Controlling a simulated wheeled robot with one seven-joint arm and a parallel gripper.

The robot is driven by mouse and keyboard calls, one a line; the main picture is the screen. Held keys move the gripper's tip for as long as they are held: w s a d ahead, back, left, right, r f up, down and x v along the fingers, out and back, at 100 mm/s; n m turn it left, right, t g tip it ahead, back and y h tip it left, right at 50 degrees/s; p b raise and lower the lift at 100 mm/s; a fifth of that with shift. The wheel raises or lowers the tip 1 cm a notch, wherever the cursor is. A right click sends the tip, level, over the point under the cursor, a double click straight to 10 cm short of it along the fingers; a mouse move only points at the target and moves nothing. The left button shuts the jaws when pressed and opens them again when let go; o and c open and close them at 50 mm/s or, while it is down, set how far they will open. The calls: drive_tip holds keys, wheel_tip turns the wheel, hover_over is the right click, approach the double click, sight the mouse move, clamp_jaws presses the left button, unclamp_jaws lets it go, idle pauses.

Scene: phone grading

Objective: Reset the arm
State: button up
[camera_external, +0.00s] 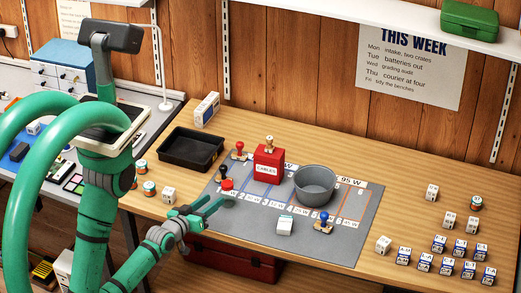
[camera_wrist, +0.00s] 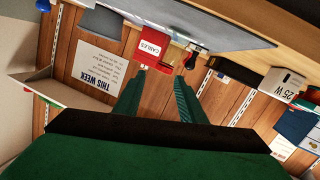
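My gripper (camera_external: 224,203) is at the end of the green arm, low over the front left edge of the grey mat (camera_external: 255,238). In the wrist view my gripper (camera_wrist: 161,73) has its two green fingers well apart, with nothing between them. The wrist picture is upside down and looks towards the wooden back wall. The red box labelled CABLES (camera_external: 266,170) stands on the mat beyond my gripper; it also shows in the wrist view (camera_wrist: 148,45).
Near my gripper are a red-topped piece (camera_external: 227,184) and a black-handled stamp (camera_external: 222,172). A grey bowl (camera_external: 316,187), a white block (camera_external: 285,226) and a blue stamp (camera_external: 323,223) are on the mat. A black tray (camera_external: 190,150) lies left; several white blocks (camera_external: 448,265) stand right.

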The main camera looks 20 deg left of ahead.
drive_tip(key=s+a+y, duration=0.1)
drive_tip(key=s+a, duration=0.5)
drive_tip(key=s, duration=0.2)
drive_tip(key=s+a+f+y, duration=0.1)
drive_tip(key=s+a+y, duration=0.1)
drive_tip(key=s+a, duration=0.4)
drive_tip(key=s, duration=0.3)
drive_tip(key=shift+g, duration=0.3)
